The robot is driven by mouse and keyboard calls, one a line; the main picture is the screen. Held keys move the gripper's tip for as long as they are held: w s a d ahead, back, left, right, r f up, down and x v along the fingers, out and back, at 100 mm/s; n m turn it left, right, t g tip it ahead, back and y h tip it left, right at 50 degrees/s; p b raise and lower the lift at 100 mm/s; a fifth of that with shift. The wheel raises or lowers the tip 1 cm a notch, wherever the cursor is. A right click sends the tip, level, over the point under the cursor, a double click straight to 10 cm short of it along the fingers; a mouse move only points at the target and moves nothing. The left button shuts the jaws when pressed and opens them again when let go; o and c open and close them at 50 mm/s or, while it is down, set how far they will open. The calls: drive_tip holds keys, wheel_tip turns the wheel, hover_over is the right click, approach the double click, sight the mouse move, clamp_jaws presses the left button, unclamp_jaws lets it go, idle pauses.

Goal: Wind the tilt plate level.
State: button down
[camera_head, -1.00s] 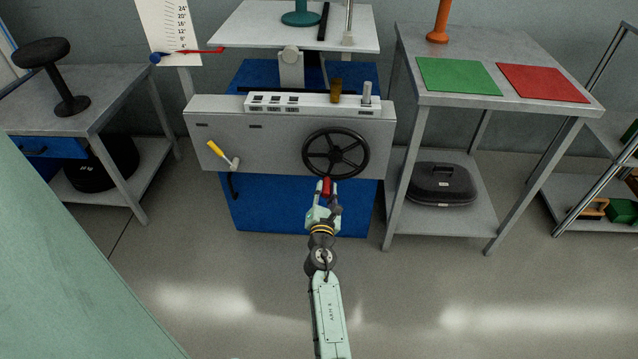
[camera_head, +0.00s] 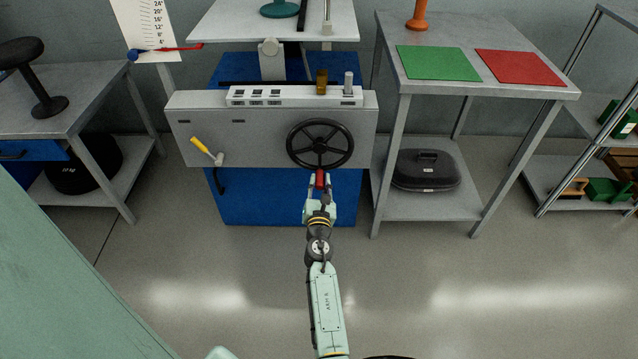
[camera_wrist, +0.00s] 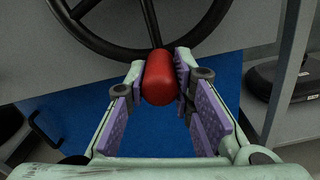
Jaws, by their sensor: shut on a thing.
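The black handwheel (camera_head: 341,131) sits on the front of the grey machine panel. Its red knob (camera_head: 320,179) is at the bottom of the rim. My gripper (camera_head: 319,184) is shut on the red knob, which also shows between the finger pads in the wrist view (camera_wrist: 159,78). The white tilt plate (camera_head: 230,28) stands above the machine on a pivot and is cut off by the top edge of the head view. A scale card (camera_head: 143,22) stands at its left, with a red pointer (camera_head: 180,47) reaching from the plate's side across the card's lower part.
A yellow-handled lever (camera_head: 203,147) sits on the panel left of the wheel. The floor before the machine is clear.

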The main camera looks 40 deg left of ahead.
drive_tip(key=c, duration=1.5)
unclamp_jaws()
drive_tip(key=shift+w+d+r, duration=0.1)
drive_tip(key=shift+w+d, duration=0.05)
drive_tip(key=shift+d, duration=0.05)
drive_tip(key=shift+c, duration=0.2)
drive_tip(key=shift+o, duration=0.9)
drive_tip(key=shift+a, duration=0.1)
drive_tip(key=v, duration=0.7)
drive_tip(key=shift+s+d, duration=0.2)
drive_tip(key=shift+s, duration=0.1)
